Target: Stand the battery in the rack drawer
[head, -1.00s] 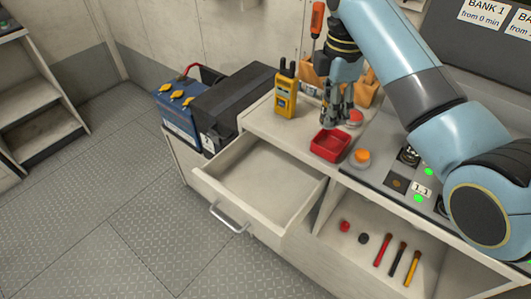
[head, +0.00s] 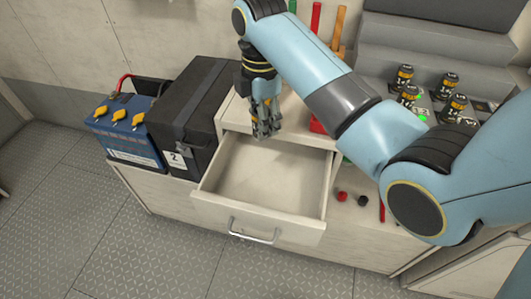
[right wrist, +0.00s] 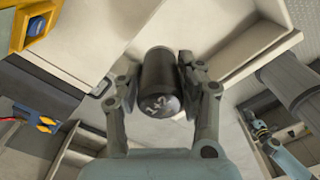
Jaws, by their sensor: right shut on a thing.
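My right gripper (head: 266,128) is over the back part of an open, pale drawer (head: 252,214), pointing down. In the right wrist view its fingers (right wrist: 160,98) are shut on a dark, cylindrical battery (right wrist: 157,72), whose labelled end faces the camera; the marking is not clearly legible. The head view hardly shows this battery between the fingers. The drawer's visible floor is bare. Several upright dark batteries with yellow bands (head: 405,76) stand in a grey rack (head: 482,104) with green lights at the right.
A blue battery with yellow caps (head: 125,140) and a black box (head: 195,110) stand left of the drawer. A red tray (head: 317,125) is partly hidden behind my arm. A red cap (head: 342,196) and a black cap (head: 362,200) lie on the lower shelf. Floor in front is clear.

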